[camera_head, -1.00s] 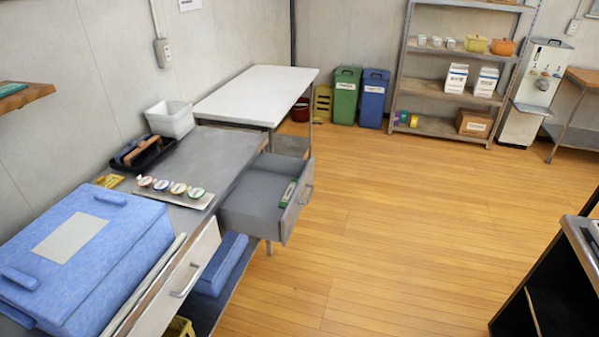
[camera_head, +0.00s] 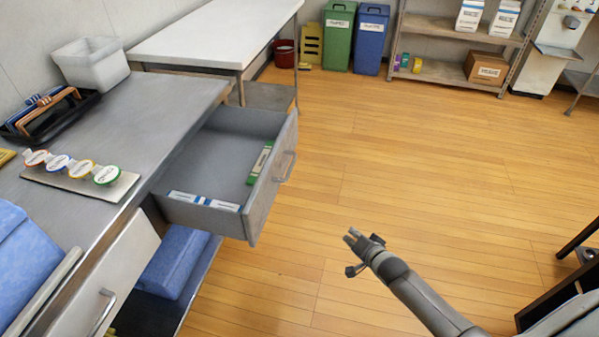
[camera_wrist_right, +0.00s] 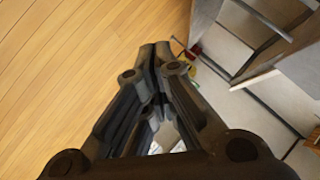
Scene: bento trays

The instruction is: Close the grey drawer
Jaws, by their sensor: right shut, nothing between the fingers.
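The grey drawer (camera_head: 268,185) is pulled open from the metal counter in the head view. Its front panel carries a metal bar handle (camera_head: 285,166). A green and white packet (camera_head: 260,162) and several blue and white packets (camera_head: 204,201) lie inside it. My right gripper (camera_head: 358,247) is to the right of the drawer front, apart from it, over the wooden floor. In the right wrist view its fingers (camera_wrist_right: 155,52) are together with nothing between them. My left gripper is not in view.
The metal counter (camera_head: 150,120) holds a white bin (camera_head: 90,64), a black tray (camera_head: 48,118) and a plate of round-lidded cups (camera_head: 80,180). A second, shut drawer (camera_head: 120,262) is nearer. A white table (camera_head: 215,35) stands behind. The floor (camera_head: 420,170) right of the drawer is clear.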

